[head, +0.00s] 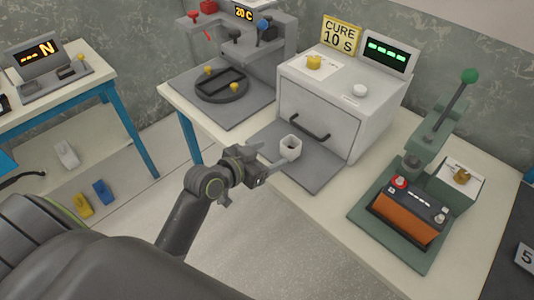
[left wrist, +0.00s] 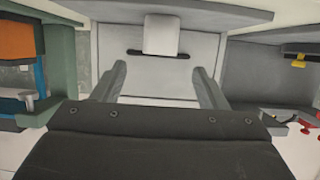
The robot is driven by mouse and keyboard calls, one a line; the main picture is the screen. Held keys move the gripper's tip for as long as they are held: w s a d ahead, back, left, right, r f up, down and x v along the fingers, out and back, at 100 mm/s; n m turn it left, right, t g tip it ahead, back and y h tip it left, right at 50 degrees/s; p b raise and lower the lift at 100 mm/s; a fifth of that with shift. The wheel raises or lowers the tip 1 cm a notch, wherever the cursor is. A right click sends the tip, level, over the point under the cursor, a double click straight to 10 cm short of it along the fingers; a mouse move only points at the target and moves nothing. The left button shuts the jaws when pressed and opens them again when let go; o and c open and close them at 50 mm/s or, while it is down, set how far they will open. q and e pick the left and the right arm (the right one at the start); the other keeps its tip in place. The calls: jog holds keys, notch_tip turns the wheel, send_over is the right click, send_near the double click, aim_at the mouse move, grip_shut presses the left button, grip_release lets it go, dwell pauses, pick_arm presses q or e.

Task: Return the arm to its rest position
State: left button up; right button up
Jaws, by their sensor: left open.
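My right gripper is in neither view.
A green press (head: 375,235) holding an orange and black battery (head: 405,218) stands right. A side table (head: 50,105) is at left. Floor between is clear.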

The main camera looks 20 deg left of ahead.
pick_arm(q)
jog(key=s+a+f+n+g+y, duration=0.2)
jog(key=s+a+f+g, duration=0.1)
jog(key=s, duration=0.6)
jog(key=s+a+f+n+g+y, duration=0.1)
jog(key=s+a+f+g+y, duration=0.15)
jog(key=s, duration=0.65)
jog(key=s+a+f+n+g+y, duration=0.2)
jog(key=s+a+f+g, duration=0.2)
jog(key=s, duration=0.5)
notch_tip(320, 180, down, 24)
jog(key=a+g, duration=0.1)
jog(key=s+d+f+g, duration=0.1)
jog(key=s+f, duration=1.3)
jog(key=f, duration=0.2)
jog(key=shift+s+h, duration=0.2)
jog(key=shift+h, duration=0.15)
jog(key=shift+f+g, duration=0.1)
jog(key=shift+g, duration=0.15)
